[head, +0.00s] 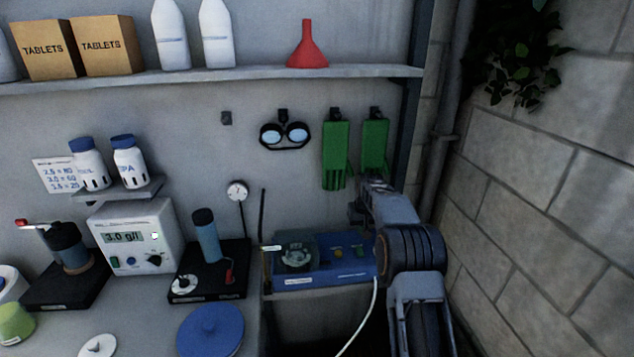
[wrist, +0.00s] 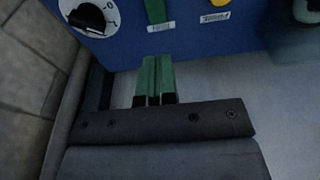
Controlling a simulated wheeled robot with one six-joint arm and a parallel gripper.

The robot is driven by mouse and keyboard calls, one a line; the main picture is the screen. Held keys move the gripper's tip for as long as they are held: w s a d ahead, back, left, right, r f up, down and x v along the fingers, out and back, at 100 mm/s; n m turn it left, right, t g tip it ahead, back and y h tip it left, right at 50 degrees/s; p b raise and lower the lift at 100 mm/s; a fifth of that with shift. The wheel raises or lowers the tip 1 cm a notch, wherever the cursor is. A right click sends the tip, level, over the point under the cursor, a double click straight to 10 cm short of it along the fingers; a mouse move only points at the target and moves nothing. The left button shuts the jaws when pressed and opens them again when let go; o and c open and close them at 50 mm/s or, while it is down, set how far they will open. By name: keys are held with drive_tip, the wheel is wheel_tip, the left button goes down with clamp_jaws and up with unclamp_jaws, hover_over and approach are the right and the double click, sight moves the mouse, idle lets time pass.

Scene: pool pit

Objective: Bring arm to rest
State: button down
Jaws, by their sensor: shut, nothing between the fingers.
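My arm (head: 411,250) reaches up from the lower right in the head view. My gripper (head: 360,212) is at its far end, in front of the wall and above the right part of a blue device (head: 325,265). In the wrist view my gripper (wrist: 155,72) shows its two fingers side by side, shut with nothing between them. Beyond the fingertips is a blue panel (wrist: 185,35) with a black dial (wrist: 88,17). I cannot tell from the head view whether the fingertips touch anything.
Green gloves (head: 336,150) hang close behind my gripper, beside goggles (head: 285,135). A stone wall (head: 540,200) bounds the right side. A shelf (head: 250,75) with bottles, boxes and a red funnel (head: 307,47) runs above. A blue lid (head: 210,328) lies on the counter.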

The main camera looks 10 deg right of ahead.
sight(360, 254)
drive_tip(key=shift+g, duration=0.5)
drive_tip(key=s+f, duration=0.3)
drive_tip(key=shift+s+a+f, duration=0.1)
drive_tip(key=shift+a+f, duration=0.1)
drive_tip(key=s, duration=0.2)
drive_tip(key=shift+s+a+r, duration=0.25)
drive_tip(key=shift+s+r, duration=0.1)
drive_tip(key=shift+r, duration=0.05)
drive_tip(key=s+a+r+t, duration=0.1)
drive_tip(key=s+r, duration=0.3)
drive_tip(key=s, duration=0.6)
drive_tip(key=s+a+r+t, duration=0.1)
drive_tip(key=s+a+r, duration=0.2)
drive_tip(key=s, duration=0.8)
drive_tip(key=s+a+r+t, duration=0.2)
drive_tip(key=s+r, duration=0.5)
drive_tip(key=s, duration=0.3)
drive_tip(key=shift+s+a, duration=0.2)
drive_tip(key=shift+a, duration=0.15)
